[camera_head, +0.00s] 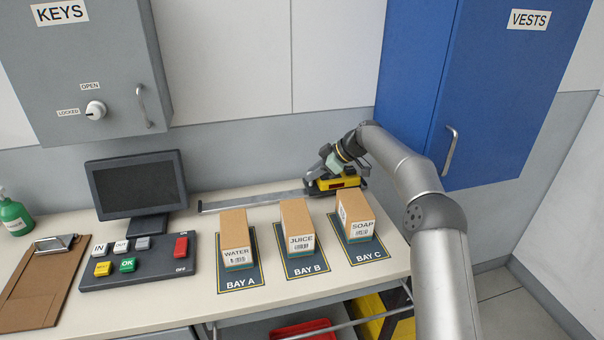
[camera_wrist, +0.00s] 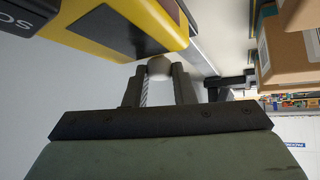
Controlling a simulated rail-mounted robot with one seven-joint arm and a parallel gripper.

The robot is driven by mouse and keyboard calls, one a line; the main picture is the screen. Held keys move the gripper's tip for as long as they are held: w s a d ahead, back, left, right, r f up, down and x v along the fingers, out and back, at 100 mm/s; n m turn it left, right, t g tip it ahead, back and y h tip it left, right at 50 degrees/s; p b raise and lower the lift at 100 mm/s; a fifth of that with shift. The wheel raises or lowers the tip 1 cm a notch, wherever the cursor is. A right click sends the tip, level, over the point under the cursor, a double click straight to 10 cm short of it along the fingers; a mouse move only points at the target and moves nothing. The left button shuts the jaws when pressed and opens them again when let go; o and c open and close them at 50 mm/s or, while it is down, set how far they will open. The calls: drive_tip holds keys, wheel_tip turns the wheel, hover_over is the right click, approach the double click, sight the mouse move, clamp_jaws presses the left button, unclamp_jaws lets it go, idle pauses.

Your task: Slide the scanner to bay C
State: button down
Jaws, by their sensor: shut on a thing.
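The yellow and black scanner (camera_head: 337,183) sits on a grey rail (camera_head: 250,199) along the back of the counter. It is at the rail's right end, behind the SOAP box (camera_head: 356,216) on the BAY C mat (camera_head: 371,252). My gripper (camera_head: 322,172) is at the scanner's left part.
The WATER box (camera_head: 235,238) and JUICE box (camera_head: 298,227) stand on the bay A and B mats. A monitor (camera_head: 137,187) and button panel (camera_head: 140,260) are at left, with a clipboard (camera_head: 38,285). A blue VESTS cabinet (camera_head: 480,90) hangs at right, behind my arm.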

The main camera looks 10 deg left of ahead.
sight(336, 180)
drive_tip(key=shift+w+d, duration=0.2)
drive_tip(key=shift+d, duration=0.3)
drive_tip(key=c, duration=1.5)
unclamp_jaws()
drive_tip(key=shift+d, duration=0.15)
drive_tip(key=shift+r, duration=0.1)
drive_tip(key=b+v, duration=0.1)
drive_tip(key=v, duration=0.6)
drive_tip(key=shift+d+r+b, duration=0.2)
drive_tip(key=shift+b, duration=0.1)
